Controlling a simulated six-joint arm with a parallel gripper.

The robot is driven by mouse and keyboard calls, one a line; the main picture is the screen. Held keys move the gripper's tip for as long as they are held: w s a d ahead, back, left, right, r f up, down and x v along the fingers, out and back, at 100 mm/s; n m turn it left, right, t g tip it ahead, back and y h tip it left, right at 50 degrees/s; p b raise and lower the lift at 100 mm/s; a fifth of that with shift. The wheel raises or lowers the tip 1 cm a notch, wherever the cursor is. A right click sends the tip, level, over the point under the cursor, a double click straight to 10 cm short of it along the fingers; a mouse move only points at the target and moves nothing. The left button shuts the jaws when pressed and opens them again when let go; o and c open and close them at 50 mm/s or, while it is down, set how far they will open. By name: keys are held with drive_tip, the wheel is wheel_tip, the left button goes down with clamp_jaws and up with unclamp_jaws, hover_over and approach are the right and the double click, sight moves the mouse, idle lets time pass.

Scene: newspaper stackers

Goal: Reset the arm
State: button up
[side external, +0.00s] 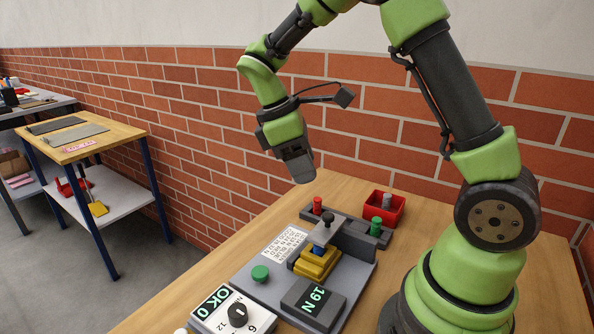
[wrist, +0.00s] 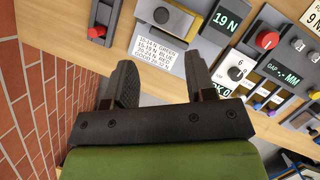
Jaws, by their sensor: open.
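My gripper (side external: 297,170) is raised above the back left part of the wooden table (side external: 350,188) in the side view, apart from everything on it. In the wrist view my gripper (wrist: 160,66) has its two dark fingers spread, with nothing held between them. The test station (side external: 265,252) stands below and to the right in the side view. It has a yellow stepped block (side external: 317,264) with a small blue piece on it under a dark-knobbed press, a printed label (side external: 284,245), and a display (side external: 313,298) reading 19 N.
A red bin (side external: 384,209) with a grey piece stands behind the station. A dark rack holds a red piece (side external: 317,206) and a green piece (side external: 376,227). A dial box (side external: 231,312) reading OK 0 is in front. The brick wall (side external: 215,145) is close behind my gripper.

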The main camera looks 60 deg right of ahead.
drive_tip(key=s+a+r+m+t+y, duration=0.4)
drive_tip(key=s+a+r+m+t, duration=0.4)
drive_tip(key=s, duration=0.5)
wheel_tip(320, 180, up, 3)
drive_tip(key=m+t, duration=0.2)
drive_tip(key=shift+a+m+t, duration=0.15)
drive_tip(key=shift+m+t, duration=0.25)
